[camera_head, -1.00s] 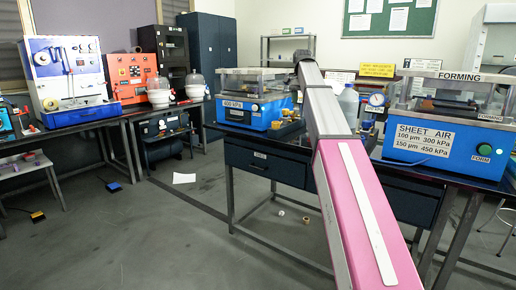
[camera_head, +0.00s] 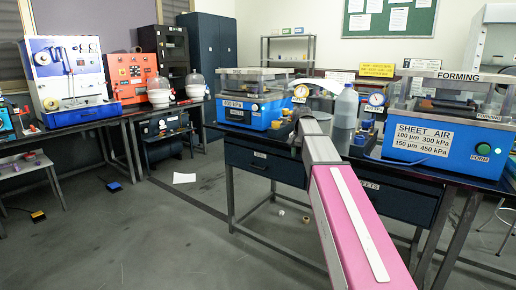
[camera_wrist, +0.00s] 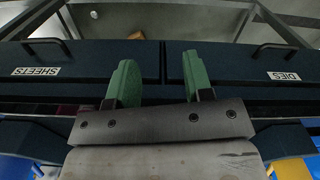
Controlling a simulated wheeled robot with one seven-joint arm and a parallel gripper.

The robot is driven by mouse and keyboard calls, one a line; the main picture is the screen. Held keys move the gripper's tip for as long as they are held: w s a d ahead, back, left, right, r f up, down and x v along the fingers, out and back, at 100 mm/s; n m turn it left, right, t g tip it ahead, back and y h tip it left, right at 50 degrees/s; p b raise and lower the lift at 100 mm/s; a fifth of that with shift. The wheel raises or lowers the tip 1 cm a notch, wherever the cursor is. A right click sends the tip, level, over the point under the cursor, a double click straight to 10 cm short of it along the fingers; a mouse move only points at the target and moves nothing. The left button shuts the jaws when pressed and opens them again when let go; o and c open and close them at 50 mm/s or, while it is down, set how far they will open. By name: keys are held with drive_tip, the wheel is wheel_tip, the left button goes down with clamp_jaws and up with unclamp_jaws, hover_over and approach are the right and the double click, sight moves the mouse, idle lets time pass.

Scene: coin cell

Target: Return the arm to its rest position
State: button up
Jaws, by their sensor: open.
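My gripper (camera_wrist: 154,85) shows in the wrist view with its two green fingers spread apart and nothing between them. It faces the dark drawer fronts of the bench, with the drawer labelled SHEETS (camera_wrist: 85,62) on the left and the drawer labelled DIES (camera_wrist: 230,62) on the right. In the head view my arm reaches from the bottom right toward the bench between the two blue machines. The gripper itself cannot be made out there.
A blue machine labelled 600 kPa (camera_head: 249,110) stands left of my arm, and the blue FORMING machine (camera_head: 447,137) stands right. A grey bottle (camera_head: 345,118) and pressure gauges (camera_head: 376,99) stand close by. The floor (camera_head: 150,235) at left is mostly clear.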

drive_tip(key=s+f+n, duration=0.2)
drive_tip(key=s+f, duration=1.1)
drive_tip(key=f, duration=0.3)
drive_tip(key=s+f+n, duration=0.2)
drive_tip(key=s+f, duration=1.2)
drive_tip(key=f, duration=0.2)
drive_tip(key=shift+n, duration=0.4)
drive_tip(key=shift+d+f, duration=0.1)
